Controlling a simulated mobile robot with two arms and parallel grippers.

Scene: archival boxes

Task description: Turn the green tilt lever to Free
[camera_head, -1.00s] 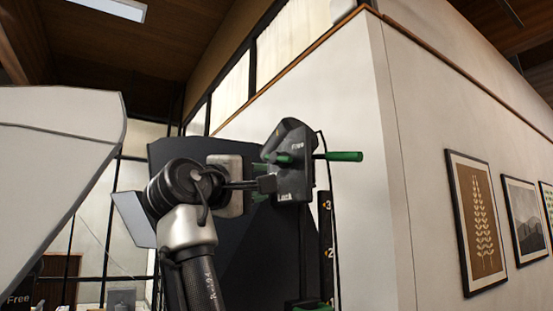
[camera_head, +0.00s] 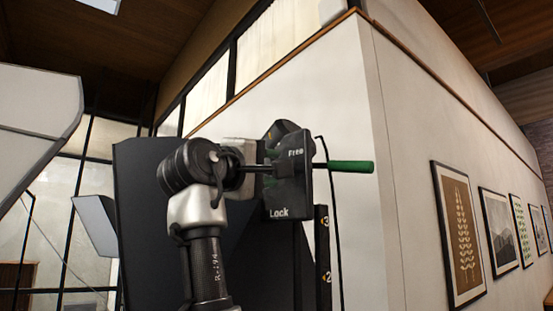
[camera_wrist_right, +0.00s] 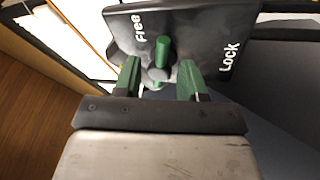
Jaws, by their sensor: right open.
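The dark control plate (camera_head: 292,190) stands in the middle of the head view, with "Free" at its top and "Lock" at its bottom. A green handle (camera_head: 350,166) sticks out to the right from behind it. In the right wrist view the plate (camera_wrist_right: 215,35) shows "Free" at left and "Lock" at right. The green lever (camera_wrist_right: 162,50) stands between the words. My right gripper (camera_wrist_right: 160,78) is open, one green fingertip on each side of the lever, with the lever nearer the left finger. Contact cannot be told. In the head view my right gripper (camera_head: 262,168) hides the lever's front. My left gripper is not in view.
A dark panel (camera_head: 140,215) stands behind my arm. A pale wall corner (camera_head: 340,110) rises behind the plate, with framed pictures (camera_head: 460,235) on its right face. A large light panel (camera_head: 35,110) juts in at left. A dark scale with yellow numbers (camera_head: 322,262) stands below the plate.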

